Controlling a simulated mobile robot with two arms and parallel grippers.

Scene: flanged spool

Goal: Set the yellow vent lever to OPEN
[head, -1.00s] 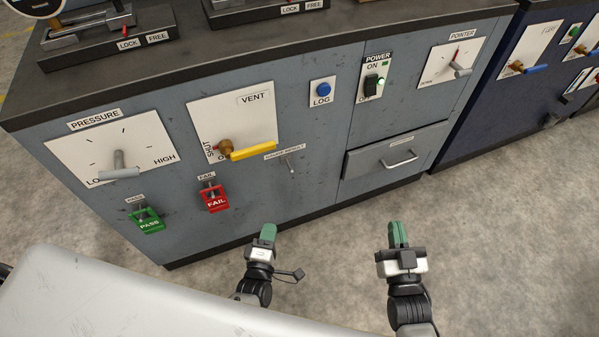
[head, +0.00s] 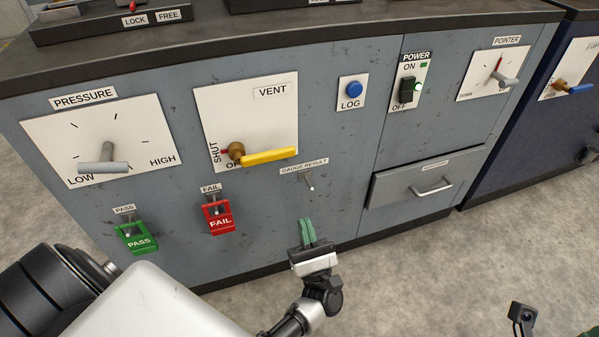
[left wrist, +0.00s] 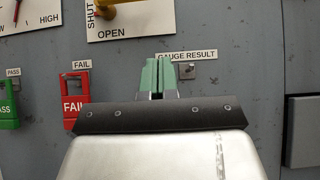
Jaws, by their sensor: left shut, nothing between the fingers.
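The yellow vent lever (head: 268,157) sits on the white VENT plate (head: 275,115). Its handle points right, slightly upward, from a brass hub (head: 236,152). A small red tip left of the hub lies by the word SHUT. The OPEN label is below the hub, partly covered in the head view; it reads fully in the left wrist view (left wrist: 111,34). My left gripper (head: 308,232) is shut and empty, below and right of the lever, under the GAUGE RESULT label. Only bits of my right gripper show at the bottom right edge; its jaw state is unclear.
The PRESSURE lever (head: 103,163) is left, and a drawer handle (head: 433,188) is right. Floor in front is clear.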

